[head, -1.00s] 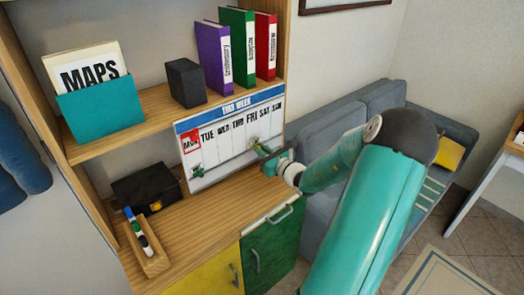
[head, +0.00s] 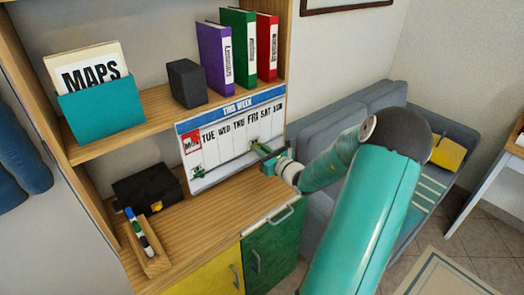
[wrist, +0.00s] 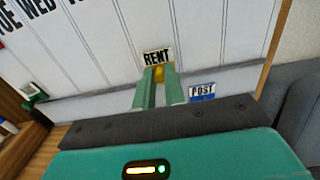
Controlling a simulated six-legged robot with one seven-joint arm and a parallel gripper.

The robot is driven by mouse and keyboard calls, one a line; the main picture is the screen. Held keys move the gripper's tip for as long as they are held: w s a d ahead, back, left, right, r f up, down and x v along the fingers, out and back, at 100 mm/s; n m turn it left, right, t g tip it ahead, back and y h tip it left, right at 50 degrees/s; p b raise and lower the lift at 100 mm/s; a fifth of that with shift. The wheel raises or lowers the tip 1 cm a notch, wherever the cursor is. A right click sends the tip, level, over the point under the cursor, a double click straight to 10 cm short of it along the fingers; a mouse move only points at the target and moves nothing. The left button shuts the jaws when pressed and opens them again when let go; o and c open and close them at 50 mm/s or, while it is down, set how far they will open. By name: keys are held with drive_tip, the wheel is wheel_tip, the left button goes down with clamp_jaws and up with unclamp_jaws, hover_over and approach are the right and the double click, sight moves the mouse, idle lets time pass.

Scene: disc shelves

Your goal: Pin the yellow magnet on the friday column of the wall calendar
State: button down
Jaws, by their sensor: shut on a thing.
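The wall calendar (head: 228,150) stands behind the wooden counter, headed "THIS WEEK" with day names along the top. My gripper (head: 258,146) is at its lower right part. In the wrist view, my gripper (wrist: 164,74) is shut on the small yellow magnet (wrist: 165,70), mostly hidden between the green fingertips. A white "RENT" card (wrist: 157,56) lies right behind the tips, just above the calendar's bottom strip. I cannot tell whether the magnet touches the board. The day heading above the magnet is outside the wrist view, so its column is unclear.
A blue and white "POST" card (wrist: 202,92) sits on the bottom strip, right of my fingers. A dark box (head: 148,187) and a pen tray (head: 148,250) stand left on the counter. A shelf with binders (head: 215,60) is above; a grey sofa (head: 318,215) is right.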

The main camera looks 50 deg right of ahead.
drive_tip(key=shift+w, duration=0.1)
drive_tip(key=c, duration=1.4)
unclamp_jaws()
drive_tip(key=s, duration=0.4)
drive_tip(key=s+a, duration=0.1)
drive_tip(key=s, duration=0.8)
drive_tip(key=shift+s+a, duration=0.3)
drive_tip(key=shift+s, duration=0.1)
